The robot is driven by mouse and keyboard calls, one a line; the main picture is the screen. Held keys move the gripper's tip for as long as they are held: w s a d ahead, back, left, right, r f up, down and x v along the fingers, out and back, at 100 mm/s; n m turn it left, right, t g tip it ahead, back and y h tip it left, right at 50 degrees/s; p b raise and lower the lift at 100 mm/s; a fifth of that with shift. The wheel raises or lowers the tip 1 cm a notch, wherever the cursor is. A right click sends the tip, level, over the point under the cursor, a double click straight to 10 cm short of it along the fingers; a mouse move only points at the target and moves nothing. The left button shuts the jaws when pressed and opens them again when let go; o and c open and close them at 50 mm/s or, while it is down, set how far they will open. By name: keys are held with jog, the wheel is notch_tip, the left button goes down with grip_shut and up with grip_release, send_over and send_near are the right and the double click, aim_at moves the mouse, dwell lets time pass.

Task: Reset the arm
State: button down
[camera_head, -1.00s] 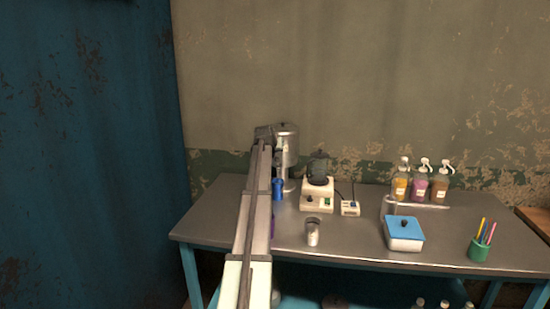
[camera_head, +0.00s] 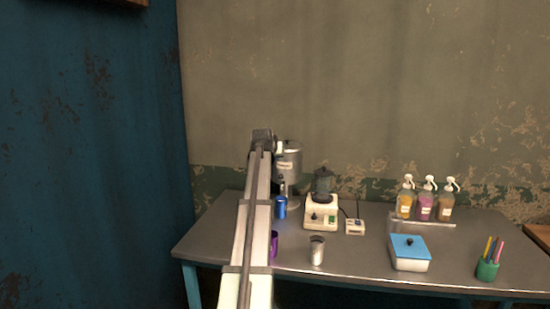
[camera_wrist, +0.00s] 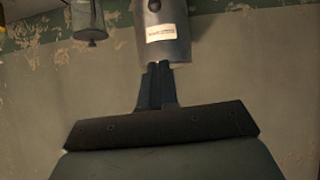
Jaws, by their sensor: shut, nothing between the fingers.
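My gripper (camera_wrist: 157,68) shows in the wrist view with its dark fingers together and nothing between them. It points toward a grey metal cylinder (camera_wrist: 163,28) with a white label, which appears upside down there; I cannot tell whether they touch. In the head view my arm reaches forward over the left part of the table, and its end is beside the same metal cylinder (camera_head: 290,165). The fingers are hidden in the head view.
On the metal table (camera_head: 370,268) stand a blue bottle (camera_head: 281,208), a purple cup (camera_head: 273,244), a white appliance with a dark jar (camera_head: 321,213), a metal cup (camera_head: 317,250), a blue-lidded box (camera_head: 409,254), pump bottles (camera_head: 426,204) and a green pen cup (camera_head: 487,269). The front middle is clear.

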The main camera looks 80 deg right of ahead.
dwell(0.3)
